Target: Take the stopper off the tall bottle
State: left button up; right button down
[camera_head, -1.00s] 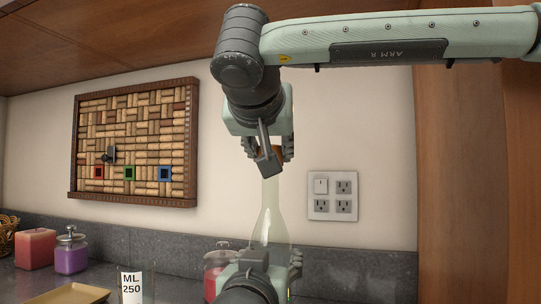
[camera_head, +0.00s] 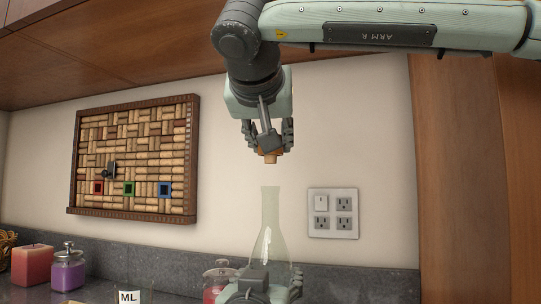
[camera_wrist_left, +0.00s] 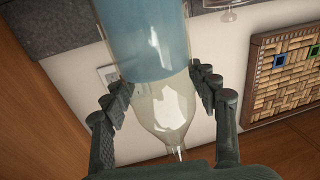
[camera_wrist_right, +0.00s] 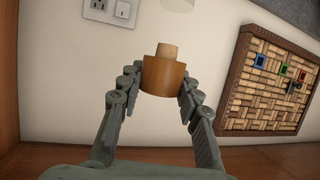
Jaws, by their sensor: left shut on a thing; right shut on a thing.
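The tall bottle (camera_head: 270,225) is clear glass and stands upright in the head view, its neck open at the top. My right gripper (camera_head: 268,150) is above the bottle, shut on the stopper (camera_head: 270,157), a brown cap with a paler cork plug pointing down. The stopper (camera_wrist_right: 165,75) also shows in the right wrist view, clear of the bottle mouth, with a gap between them.
A cork board (camera_head: 135,160) with small coloured squares hangs on the wall at left. A wall outlet plate (camera_head: 333,213) is at right.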

pick_arm(q)
jog(key=o, duration=1.8)
jog(key=shift+c, duration=0.2)
